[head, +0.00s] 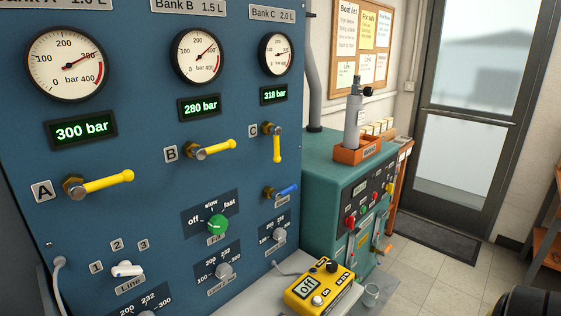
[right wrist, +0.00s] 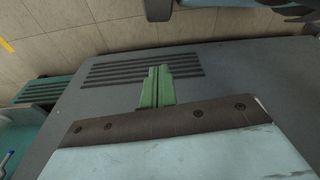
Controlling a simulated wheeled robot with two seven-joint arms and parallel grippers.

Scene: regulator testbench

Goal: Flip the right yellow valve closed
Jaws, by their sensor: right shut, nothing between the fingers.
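The right yellow valve, marked C (head: 277,145), is on the blue panel in the head view, under the 318 bar display. Its lever hangs straight down from a brass fitting. Yellow valve B (head: 212,149) and yellow valve A (head: 104,184) have levers pointing right and slightly up. My right gripper (right wrist: 158,70) shows in the right wrist view, with its green fingers together and nothing between them. No yellow valve is identifiable in that view. My left gripper is in neither view.
A small blue lever (head: 284,191) sits below valve C, above a knob (head: 279,237). A yellow meter reading "off" (head: 318,287) lies on the ledge under the panel. A teal machine (head: 330,205) stands right of the panel. Tiled floor (head: 430,270) is open farther right.

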